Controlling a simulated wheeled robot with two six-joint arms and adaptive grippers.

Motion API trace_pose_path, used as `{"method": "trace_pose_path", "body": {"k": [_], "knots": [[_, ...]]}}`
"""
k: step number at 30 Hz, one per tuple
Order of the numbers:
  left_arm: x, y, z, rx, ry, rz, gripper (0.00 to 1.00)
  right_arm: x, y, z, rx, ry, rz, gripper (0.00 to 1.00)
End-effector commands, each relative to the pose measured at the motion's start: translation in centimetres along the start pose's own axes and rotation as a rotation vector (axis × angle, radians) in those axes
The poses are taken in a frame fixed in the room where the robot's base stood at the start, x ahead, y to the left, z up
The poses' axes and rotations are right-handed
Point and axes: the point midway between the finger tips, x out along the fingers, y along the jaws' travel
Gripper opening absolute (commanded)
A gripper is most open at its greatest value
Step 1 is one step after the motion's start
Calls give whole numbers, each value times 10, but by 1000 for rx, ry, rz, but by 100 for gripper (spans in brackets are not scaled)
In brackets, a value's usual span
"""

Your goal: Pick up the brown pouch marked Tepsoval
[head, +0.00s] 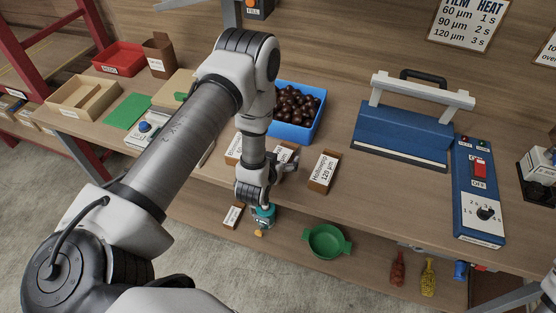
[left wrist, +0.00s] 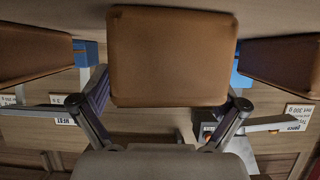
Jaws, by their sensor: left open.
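Several brown pouches stand in a row on the bench: a left one (head: 233,150), a middle one (head: 284,152) and a right one (head: 323,172) whose label reads Hollmopo 120 µm. I cannot read Tepsoval on any pouch; the left and middle labels are partly hidden or too small. My left gripper (head: 286,168) is at the front of the middle pouch, partly hiding it. In the left wrist view, the open fingers (left wrist: 160,110) face a plain brown pouch (left wrist: 172,55), centred between them. Whether they touch it is unclear. My right gripper is not in view.
A blue bin (head: 293,130) of dark chestnuts stands behind the pouches. A blue sealer (head: 402,135) and control box (head: 480,190) are to the right. A green bowl (head: 326,241) sits on the lower shelf. Neighbouring pouches (left wrist: 35,50) (left wrist: 282,65) flank the middle one closely.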

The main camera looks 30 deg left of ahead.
Motion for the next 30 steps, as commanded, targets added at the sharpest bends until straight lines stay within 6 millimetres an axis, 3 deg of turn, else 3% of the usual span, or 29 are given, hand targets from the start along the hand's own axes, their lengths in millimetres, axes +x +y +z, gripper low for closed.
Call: {"method": "trace_pose_path", "body": {"k": [4,9,11,23,26,30], "knots": [[0,0,1,0,-1,1,98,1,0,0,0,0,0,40],[0,0,1,0,-1,0,37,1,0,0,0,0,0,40],[0,0,1,0,-1,0,22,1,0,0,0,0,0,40],[-2,0,-2,0,-1,0,21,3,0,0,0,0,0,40],[-6,0,-12,-1,0,0,21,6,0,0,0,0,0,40],[-18,0,-40,-3,4,0,21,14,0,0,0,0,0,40]]}}
